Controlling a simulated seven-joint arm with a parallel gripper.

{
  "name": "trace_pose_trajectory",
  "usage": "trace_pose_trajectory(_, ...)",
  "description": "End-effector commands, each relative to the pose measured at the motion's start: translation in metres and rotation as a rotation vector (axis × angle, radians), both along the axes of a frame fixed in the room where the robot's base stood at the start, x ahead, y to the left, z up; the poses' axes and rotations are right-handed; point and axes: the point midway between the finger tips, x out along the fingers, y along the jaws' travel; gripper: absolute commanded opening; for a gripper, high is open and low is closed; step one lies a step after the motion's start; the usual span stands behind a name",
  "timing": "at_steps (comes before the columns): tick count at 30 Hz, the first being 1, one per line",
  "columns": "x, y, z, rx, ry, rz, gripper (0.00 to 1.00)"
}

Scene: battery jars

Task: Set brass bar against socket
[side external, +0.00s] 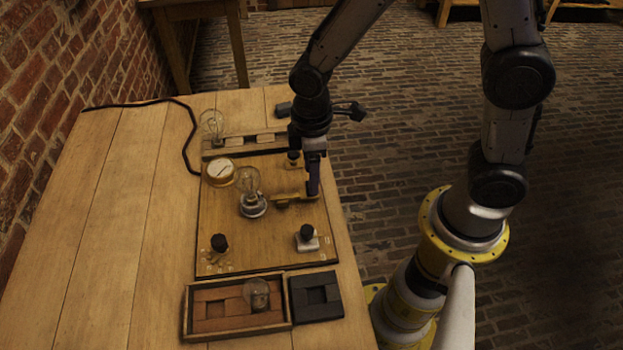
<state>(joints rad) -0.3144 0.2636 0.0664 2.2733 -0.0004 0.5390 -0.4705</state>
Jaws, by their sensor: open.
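The brass bar (290,197) lies low over the right half of the wooden board, its left end pointing toward the socket (253,206). The socket is a round metal base at the board's middle with a clear glass bulb (248,181) upright in it. The bar's left end is close to the socket; I cannot tell whether they touch. My gripper (314,192) points down at the bar's right end. Its fingers are open around or beside that end, and they hide part of it.
Another bulb (211,123) stands behind. The table's left side is clear.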

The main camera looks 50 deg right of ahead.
Motion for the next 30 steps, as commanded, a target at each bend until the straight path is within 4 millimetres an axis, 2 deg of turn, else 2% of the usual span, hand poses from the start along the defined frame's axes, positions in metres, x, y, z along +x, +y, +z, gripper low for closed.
trace_pose_trajectory(1, -0.001, 0.000, -0.008, -0.001, 0.004, 0.000, 0.60)
trace_pose_trajectory(6, -0.001, 0.000, -0.024, -0.001, 0.002, 0.000, 0.60)
trace_pose_trajectory(17, 0.000, 0.000, -0.029, 0.001, -0.001, 0.000, 0.60)
trace_pose_trajectory(20, 0.000, 0.000, -0.028, 0.001, -0.001, 0.000, 0.46)
trace_pose_trajectory(27, 0.000, 0.000, -0.028, 0.001, -0.001, 0.000, 0.02)
trace_pose_trajectory(30, 0.000, 0.000, -0.028, 0.000, -0.001, 0.000, 0.00)
